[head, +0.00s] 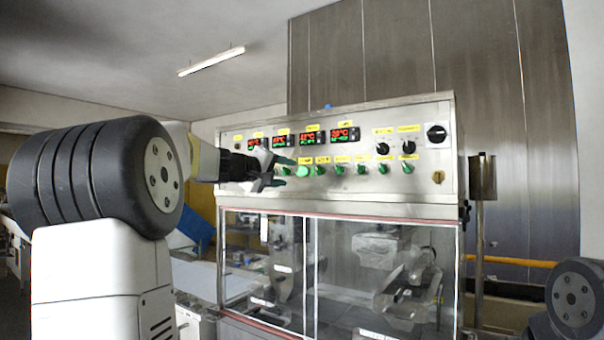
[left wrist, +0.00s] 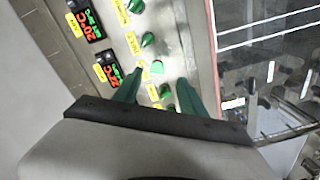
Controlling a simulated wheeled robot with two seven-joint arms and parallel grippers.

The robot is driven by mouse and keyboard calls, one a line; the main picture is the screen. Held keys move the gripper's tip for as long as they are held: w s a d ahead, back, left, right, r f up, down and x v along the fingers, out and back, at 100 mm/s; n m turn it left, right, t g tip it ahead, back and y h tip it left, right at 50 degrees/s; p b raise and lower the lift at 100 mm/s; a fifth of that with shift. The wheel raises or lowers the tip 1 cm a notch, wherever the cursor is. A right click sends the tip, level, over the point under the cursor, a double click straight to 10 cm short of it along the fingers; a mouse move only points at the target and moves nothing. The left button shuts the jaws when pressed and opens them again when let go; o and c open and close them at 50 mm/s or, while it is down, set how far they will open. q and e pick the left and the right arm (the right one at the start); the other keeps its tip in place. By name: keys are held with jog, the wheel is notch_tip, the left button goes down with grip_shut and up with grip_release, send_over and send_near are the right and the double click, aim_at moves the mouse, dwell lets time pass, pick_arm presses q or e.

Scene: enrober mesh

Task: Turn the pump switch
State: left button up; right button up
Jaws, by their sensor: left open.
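The control panel (head: 225,140) carries a row of green switches, with yellow labels too small to read, so I cannot tell which is the pump switch. My left gripper (head: 284,172) is at the left end of this row, fingers pointing right along the panel. It is open, with nothing held. In the left wrist view my gripper (left wrist: 160,78) has its two green fingers apart. A green switch (left wrist: 157,67) shows just beyond and between the fingertips; contact cannot be told. Another green switch (left wrist: 148,40) is farther along the row. The gripper hides the leftmost switches in the head view. My right gripper is out of view.
Lit temperature displays (head: 345,135) sit above the switches. Black knobs (head: 409,147) and a large black rotary switch (head: 436,133) are at the panel's right. Glass doors (head: 345,240) enclose machinery below. A metal post (head: 480,230) stands right of the cabinet.

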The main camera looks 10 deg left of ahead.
aim_at(300, 171)
pick_arm(q)
jog(key=x, duration=0.5)
jog(key=a+x, duration=0.1)
jog(key=x, duration=0.2)
jog(key=shift+w+r, duration=0.2)
jog(key=shift+r, duration=0.15)
grip_shut()
